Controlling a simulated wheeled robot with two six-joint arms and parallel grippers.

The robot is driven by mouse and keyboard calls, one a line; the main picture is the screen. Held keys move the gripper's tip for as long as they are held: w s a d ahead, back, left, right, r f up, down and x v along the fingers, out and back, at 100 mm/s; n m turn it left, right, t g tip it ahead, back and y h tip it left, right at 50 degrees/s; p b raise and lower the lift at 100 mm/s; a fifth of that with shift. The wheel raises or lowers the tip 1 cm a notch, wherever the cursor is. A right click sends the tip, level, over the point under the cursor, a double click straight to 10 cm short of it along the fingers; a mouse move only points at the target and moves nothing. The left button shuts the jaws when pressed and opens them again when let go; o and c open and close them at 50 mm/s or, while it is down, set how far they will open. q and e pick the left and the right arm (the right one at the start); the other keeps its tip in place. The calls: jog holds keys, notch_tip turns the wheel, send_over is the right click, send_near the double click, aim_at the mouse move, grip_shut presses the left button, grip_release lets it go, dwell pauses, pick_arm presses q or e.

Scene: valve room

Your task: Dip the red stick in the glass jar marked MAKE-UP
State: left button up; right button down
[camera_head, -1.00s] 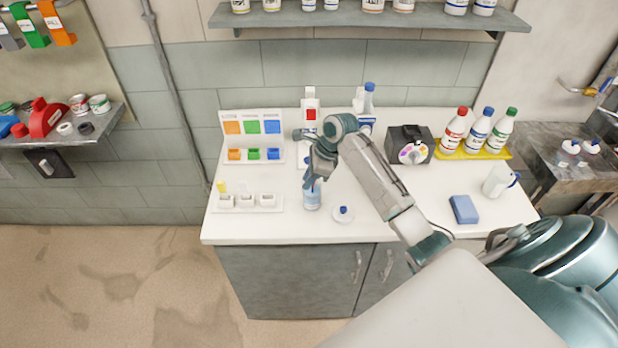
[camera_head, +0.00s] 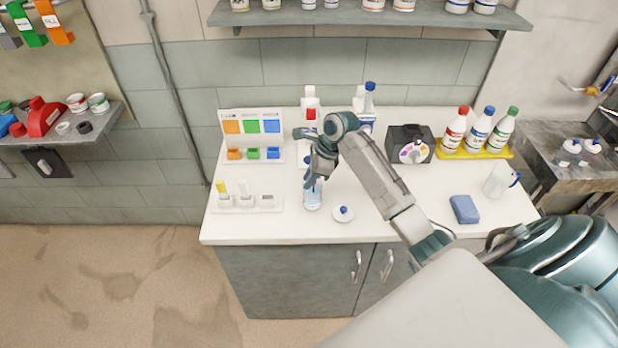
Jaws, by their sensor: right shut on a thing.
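A small clear jar (camera_head: 312,201) with bluish contents stands upright near the front of the white counter; I cannot read its marking. A white lid with a blue knob (camera_head: 343,213) lies on the counter to its right. My right gripper (camera_head: 312,184) points down right over the jar's mouth. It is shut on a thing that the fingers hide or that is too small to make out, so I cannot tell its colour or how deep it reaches. I do not see a red stick elsewhere. My left gripper is not in view.
A white rack (camera_head: 247,206) with a yellow piece (camera_head: 221,188) stands left of the jar, before a colour-card stand (camera_head: 252,124). Bottles stand behind the arm. A black box (camera_head: 408,146), yellow bottle tray (camera_head: 473,155), blue sponge (camera_head: 464,209) and clear jug (camera_head: 497,181) stand right.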

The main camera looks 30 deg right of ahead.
jog(key=shift+w+d+r, duration=0.1)
jog(key=shift+w+r, duration=0.15)
jog(key=shift+r, duration=0.4)
notch_tip(320, 180, up, 9)
dwell(0.4)
